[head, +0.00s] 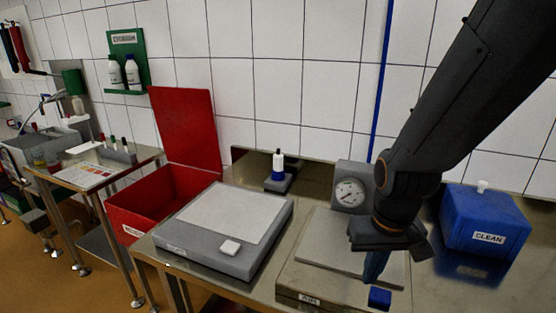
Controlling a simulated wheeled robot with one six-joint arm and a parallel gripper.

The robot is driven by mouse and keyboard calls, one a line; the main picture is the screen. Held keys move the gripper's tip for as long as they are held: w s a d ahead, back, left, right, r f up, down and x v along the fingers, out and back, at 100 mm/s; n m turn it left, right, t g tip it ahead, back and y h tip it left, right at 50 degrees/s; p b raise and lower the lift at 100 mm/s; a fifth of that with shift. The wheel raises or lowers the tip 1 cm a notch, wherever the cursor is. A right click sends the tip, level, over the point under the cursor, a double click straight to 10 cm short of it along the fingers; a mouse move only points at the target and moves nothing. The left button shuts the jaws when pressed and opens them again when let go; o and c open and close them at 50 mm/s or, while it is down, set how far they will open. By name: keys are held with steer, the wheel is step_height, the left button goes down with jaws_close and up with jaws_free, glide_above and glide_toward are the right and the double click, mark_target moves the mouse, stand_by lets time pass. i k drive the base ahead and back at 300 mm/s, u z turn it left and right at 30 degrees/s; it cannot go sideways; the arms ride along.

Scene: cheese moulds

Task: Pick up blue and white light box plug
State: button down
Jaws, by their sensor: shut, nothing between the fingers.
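The light box (182,242) is a flat grey case with a white panel, on the steel table left of centre. No plug in blue and white together can be clearly made out. A small blue block (380,298) is at the front edge of the weighing scale (300,277). My gripper (374,275) points down over the scale's plate, shut and empty, with blue at its tip. It is just above the blue block in the picture; I cannot tell whether they touch.
A dial (350,194) stands behind the scale. A blue box marked CLEAN (484,222) is at the right. A small bottle on a stand (278,172) is at the back. An open red bin (150,211) is left of the light box. The wall is close behind.

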mark_target(278, 169)
steer(key=z, duration=3)
steer(key=k, duration=1.2)
steer(key=u, duration=1.8)
steer(key=i, duration=0.5)
